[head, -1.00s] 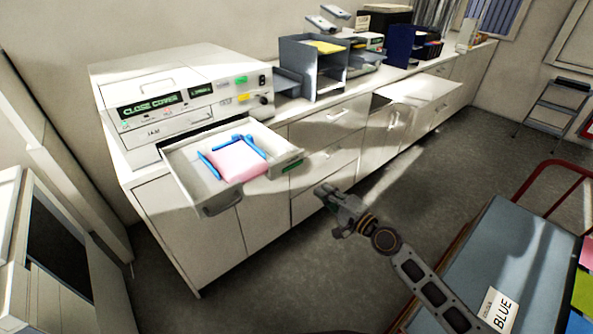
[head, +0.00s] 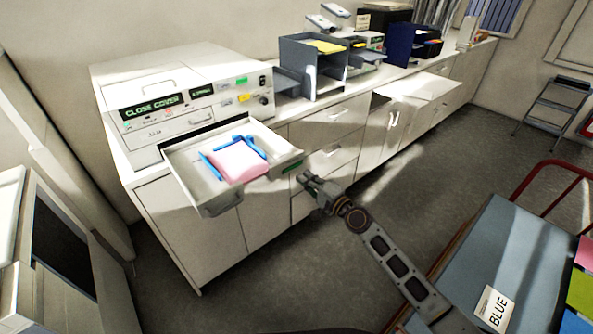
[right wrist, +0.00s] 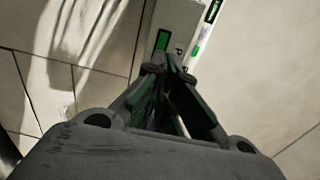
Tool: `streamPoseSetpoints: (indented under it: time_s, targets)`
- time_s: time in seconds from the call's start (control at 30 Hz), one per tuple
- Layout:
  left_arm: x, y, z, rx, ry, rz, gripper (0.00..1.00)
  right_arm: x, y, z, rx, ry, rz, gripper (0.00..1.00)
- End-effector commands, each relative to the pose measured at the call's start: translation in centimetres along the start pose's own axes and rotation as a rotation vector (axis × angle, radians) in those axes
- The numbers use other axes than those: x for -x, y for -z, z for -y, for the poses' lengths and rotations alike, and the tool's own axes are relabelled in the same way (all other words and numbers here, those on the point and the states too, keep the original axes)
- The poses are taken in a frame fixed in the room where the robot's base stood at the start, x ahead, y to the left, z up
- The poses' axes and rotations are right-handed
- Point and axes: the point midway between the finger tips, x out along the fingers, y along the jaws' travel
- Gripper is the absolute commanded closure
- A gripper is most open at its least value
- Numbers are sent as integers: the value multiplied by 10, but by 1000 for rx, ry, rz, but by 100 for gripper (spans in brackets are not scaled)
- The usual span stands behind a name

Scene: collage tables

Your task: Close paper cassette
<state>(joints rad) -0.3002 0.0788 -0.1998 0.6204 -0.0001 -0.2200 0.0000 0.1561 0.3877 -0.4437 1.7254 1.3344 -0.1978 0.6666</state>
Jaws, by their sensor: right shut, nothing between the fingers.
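The paper cassette (head: 190,187) is pulled out like a drawer from the front of a white printer (head: 133,92). A pink paper stack (head: 238,163) lies in it between blue guides (head: 208,163). A green label marks its front right corner. The printer's display reads "CLOSE COVER". My right gripper (head: 303,178) is shut and empty, close to the cassette's front right corner; I cannot tell whether it touches. In the right wrist view the shut fingertips (right wrist: 168,68) lie just below a green label (right wrist: 162,40). My left gripper is not in view.
White cabinets (head: 330,130) run along the wall under a counter with grey and blue paper trays. A cart (head: 500,260) with a blue-grey top and a "BLUE" card stands at the lower right. Open floor (head: 400,200) lies between.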

Motion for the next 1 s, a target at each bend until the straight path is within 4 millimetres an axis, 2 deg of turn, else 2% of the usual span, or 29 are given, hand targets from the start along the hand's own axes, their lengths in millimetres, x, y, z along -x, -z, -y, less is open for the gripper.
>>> streamPoseSetpoints:
  time_s: [0.5, 1.0]
  targets:
    - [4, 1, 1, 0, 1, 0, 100, -43, 0, 1, 1, 1, 0, 100]
    - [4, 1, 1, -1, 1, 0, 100, -50, 0, 0, 1, 0, 0, 100]
